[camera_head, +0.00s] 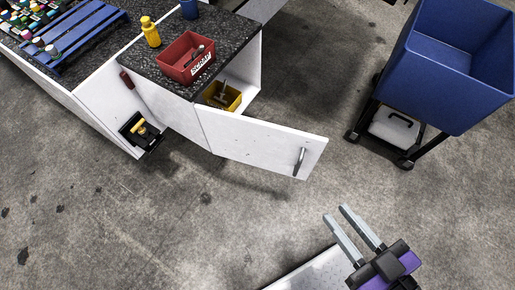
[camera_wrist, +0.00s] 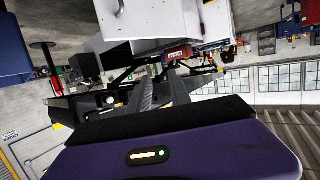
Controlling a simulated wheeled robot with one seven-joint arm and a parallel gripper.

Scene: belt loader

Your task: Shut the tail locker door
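The white tail locker door (camera_head: 255,142) stands swung open at the end of the counter, with a metal bar handle (camera_head: 300,162) near its free edge. The locker's inside shows behind it, holding a yellow bin (camera_head: 233,101). My gripper (camera_head: 337,212) is in front of the door, below and right of the handle, apart from it. Its two fingers are parallel with a gap between them and nothing in it. In the wrist view the fingers (camera_wrist: 163,82) also show apart, and a white panel with a handle (camera_wrist: 118,8) is at the top, partly cut off.
A red scrap bin (camera_head: 188,60) and a yellow bottle (camera_head: 150,32) stand on the dark countertop (camera_head: 130,60). A blue cart (camera_head: 440,90) stands at the right. A black holder with a yellow item (camera_head: 143,132) juts from the counter side. The floor around the door is clear.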

